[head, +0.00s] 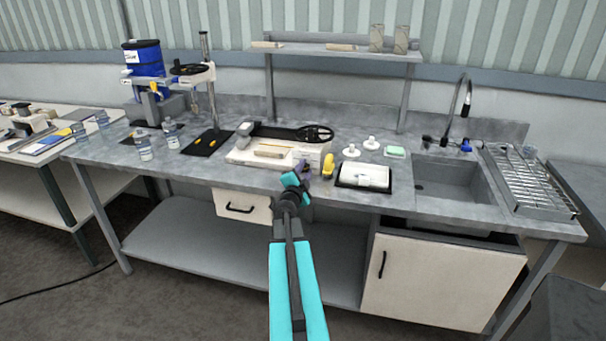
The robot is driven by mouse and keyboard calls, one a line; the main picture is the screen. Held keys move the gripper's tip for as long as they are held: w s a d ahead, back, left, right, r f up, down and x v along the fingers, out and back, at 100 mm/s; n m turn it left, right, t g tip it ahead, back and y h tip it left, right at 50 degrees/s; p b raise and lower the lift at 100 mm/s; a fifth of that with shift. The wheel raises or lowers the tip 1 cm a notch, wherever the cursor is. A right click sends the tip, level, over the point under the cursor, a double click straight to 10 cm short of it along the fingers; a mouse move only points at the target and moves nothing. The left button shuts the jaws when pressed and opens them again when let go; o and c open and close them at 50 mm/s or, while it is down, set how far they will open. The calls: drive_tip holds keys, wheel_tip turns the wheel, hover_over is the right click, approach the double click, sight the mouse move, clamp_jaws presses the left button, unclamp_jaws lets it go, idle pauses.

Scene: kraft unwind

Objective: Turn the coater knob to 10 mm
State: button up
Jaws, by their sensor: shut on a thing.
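The coater (240,157) is a low white machine with a black arm and a black spoked wheel (318,133) on top. It stands at the middle of the grey bench. My gripper (302,169) reaches in from below, at the coater's front right edge. It is shut on what appears to be the coater knob. The knob itself is hidden behind my jaws, and its scale and setting cannot be read from here.
A yellow object (329,165) stands just right of my gripper. Small bottles (144,146) and a stand (212,100) are at left.

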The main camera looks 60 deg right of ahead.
sight(305, 169)
drive_tip(key=shift+s+d, duration=0.15)
drive_tip(key=shift+s, duration=0.15)
drive_tip(key=o, duration=1)
drive_tip(key=shift+o, duration=0.2)
drive_tip(key=shift+w, duration=0.1)
drive_tip(key=shift+a, duration=0.2)
drive_tip(key=shift+a, duration=0.35)
drive_tip(key=shift+p+v, duration=0.35)
drive_tip(key=shift+v, duration=3.2)
